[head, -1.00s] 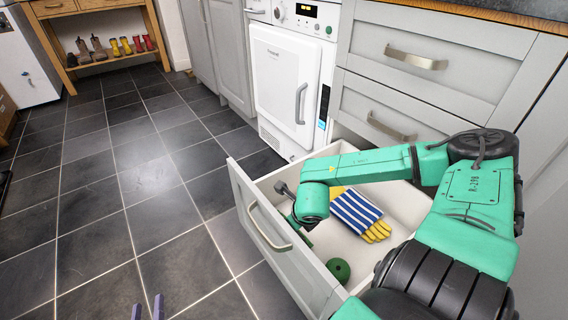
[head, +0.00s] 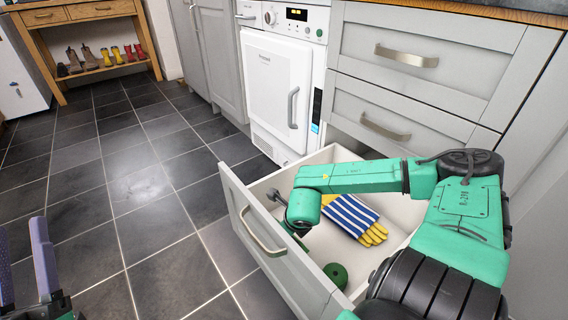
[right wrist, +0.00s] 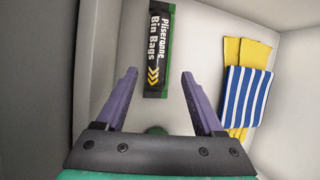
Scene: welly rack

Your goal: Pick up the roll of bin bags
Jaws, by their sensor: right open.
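The roll of bin bags (right wrist: 157,48) has a black label and green edges. In the right wrist view it lies lengthwise on the drawer floor, near the left wall. My right gripper (right wrist: 159,74) is open and points down into the drawer, its two purple fingers apart on either side of the roll's near end. I cannot tell the height left between them. In the head view the right wrist hides the right fingers and most of the roll. My left gripper (head: 21,226) is open and empty at the left edge of the head view.
The open drawer (head: 255,235) also holds striped gloves (head: 350,215) and a dark green round thing (head: 336,275). A white dryer (head: 274,90) and grey cupboards stand behind. A boot rack (head: 88,40) is far left. The tiled floor is clear.

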